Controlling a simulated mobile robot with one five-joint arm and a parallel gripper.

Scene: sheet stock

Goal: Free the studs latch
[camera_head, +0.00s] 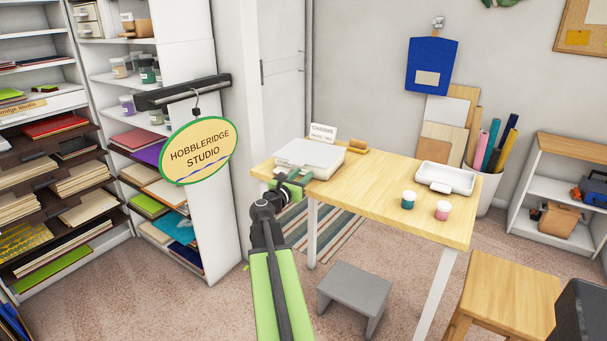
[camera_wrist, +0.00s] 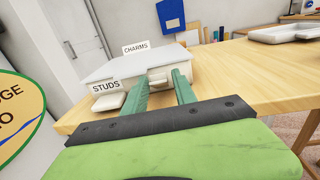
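A white lidded box (camera_head: 308,153) sits at the left end of the wooden table. In the wrist view, the box (camera_wrist: 125,66) has a STUDS label (camera_wrist: 105,87) at its front left, above a white tab (camera_wrist: 108,102). A second white tab (camera_wrist: 158,83) shows on the front, between my fingertips. A CHARMS label (camera_wrist: 136,47) stands behind the box. My gripper (camera_head: 296,183) is at the box's front edge. In the wrist view its teal fingers (camera_wrist: 162,88) are apart, with no held object visible. I cannot tell whether they touch the second tab.
The wooden table (camera_head: 385,186) also bears a white tray (camera_head: 446,178), a teal jar (camera_head: 408,199) and a pink jar (camera_head: 442,210). A hanging studio sign (camera_head: 199,150) is left of my arm. A grey step stool (camera_head: 355,292) and wooden stool (camera_head: 510,290) stand in front.

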